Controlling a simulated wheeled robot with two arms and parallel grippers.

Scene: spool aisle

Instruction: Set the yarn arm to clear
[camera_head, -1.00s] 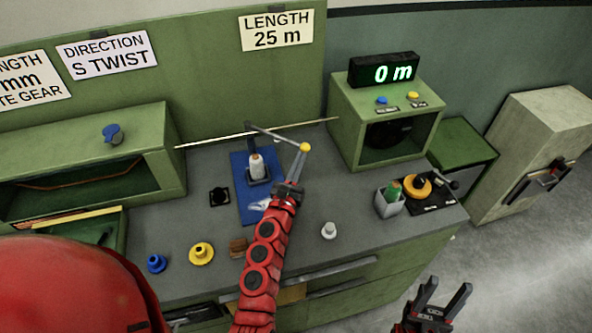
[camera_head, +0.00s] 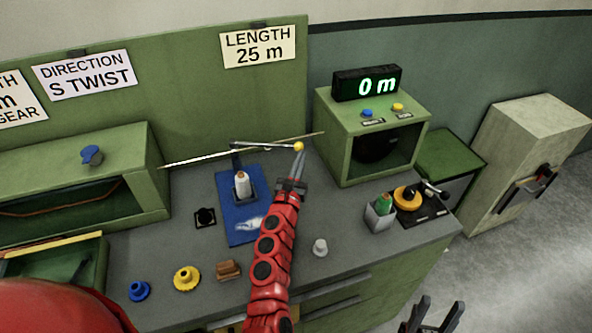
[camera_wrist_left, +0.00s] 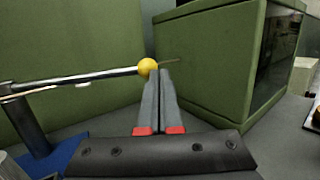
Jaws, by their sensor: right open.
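The yarn arm (camera_head: 262,144) is a thin metal bar with a yellow ball (camera_head: 298,146) at its right end. It reaches rightward from a dark post on a blue base plate (camera_head: 226,203), near a long thin pale rod. My left gripper (camera_head: 299,152) has its fingers together, tips at the ball. In the left wrist view, the ball (camera_wrist_left: 147,67) sits at the left side of the shut fingertips (camera_wrist_left: 160,75), seemingly touching, not between them. My right gripper (camera_head: 441,305) is open and empty at the bottom edge, partly cut off.
A white spool (camera_head: 242,187) stands on the blue plate. A green box (camera_head: 335,138) with a display reading 0 m stands to the right. Blue (camera_head: 139,291) and yellow (camera_head: 187,278) knobs and a grey piece (camera_head: 320,247) stand along the bench front.

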